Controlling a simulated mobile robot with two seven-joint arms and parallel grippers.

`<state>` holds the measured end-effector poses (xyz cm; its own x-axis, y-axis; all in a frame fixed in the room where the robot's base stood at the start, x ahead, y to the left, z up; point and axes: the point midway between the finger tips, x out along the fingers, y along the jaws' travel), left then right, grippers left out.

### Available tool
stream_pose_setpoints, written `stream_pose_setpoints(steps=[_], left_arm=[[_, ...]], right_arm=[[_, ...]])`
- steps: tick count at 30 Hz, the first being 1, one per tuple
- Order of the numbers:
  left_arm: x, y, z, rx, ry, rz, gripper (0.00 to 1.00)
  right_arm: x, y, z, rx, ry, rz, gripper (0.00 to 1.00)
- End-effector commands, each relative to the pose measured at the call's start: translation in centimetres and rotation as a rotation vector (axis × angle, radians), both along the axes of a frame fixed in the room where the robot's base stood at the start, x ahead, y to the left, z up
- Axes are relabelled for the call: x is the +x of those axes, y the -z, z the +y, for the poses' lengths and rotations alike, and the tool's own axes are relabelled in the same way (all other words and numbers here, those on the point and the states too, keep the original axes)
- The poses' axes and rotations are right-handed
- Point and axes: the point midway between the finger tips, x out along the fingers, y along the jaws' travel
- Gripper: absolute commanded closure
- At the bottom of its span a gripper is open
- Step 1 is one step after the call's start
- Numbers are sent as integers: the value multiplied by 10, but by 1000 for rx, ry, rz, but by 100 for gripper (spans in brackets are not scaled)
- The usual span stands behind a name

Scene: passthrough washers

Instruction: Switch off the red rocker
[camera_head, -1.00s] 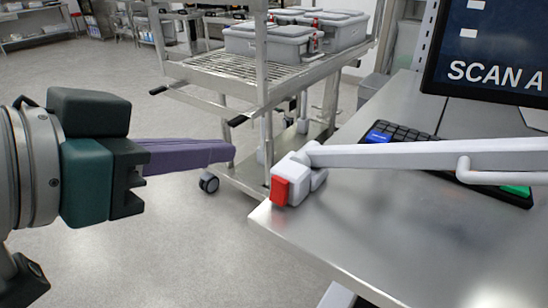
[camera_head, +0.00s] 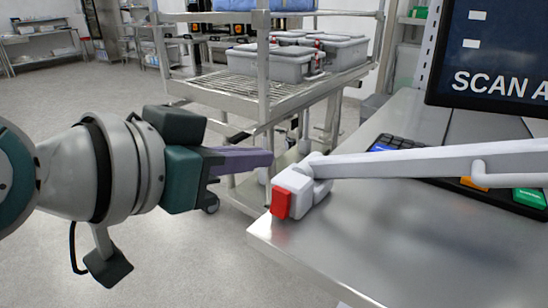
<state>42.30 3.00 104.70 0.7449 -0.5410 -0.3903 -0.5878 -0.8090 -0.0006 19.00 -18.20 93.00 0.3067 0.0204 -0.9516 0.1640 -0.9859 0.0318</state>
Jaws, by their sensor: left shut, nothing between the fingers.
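The red rocker (camera_head: 281,203) is on the end of a white housing (camera_head: 306,190) at the left corner of the steel counter. My left gripper (camera_head: 270,161) comes in from the left, with its purple fingers shut and empty. In the picture its fingertips are just above and left of the rocker, close to the housing's top left edge. A small gap seems to show between them, but I cannot tell the depth. Which way the rocker is pressed is too small to tell. My right gripper is not in view.
A white bar (camera_head: 410,160) runs from the housing to the right over the counter (camera_head: 390,245). A keypad (camera_head: 400,144) and a screen (camera_head: 490,60) stand behind it. A wire cart (camera_head: 245,88) with grey bins is at the back. Open floor lies below my left arm.

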Motion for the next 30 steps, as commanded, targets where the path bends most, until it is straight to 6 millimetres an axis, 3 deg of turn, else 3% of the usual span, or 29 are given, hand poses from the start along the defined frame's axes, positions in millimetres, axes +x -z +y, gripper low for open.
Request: stream_pose_setpoints(steps=[7, 10, 15, 30], left_arm=[[37, 21, -28, -2, 1, 2, 100], [33, 40, -24, 0, 0, 6, 100], [31, 55, -22, 1, -1, 2, 100], [30, 62, -21, -3, -2, -5, 100]], right_arm=[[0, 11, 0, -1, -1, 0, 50], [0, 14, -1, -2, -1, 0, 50], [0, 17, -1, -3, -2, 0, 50], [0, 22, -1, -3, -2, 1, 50]])
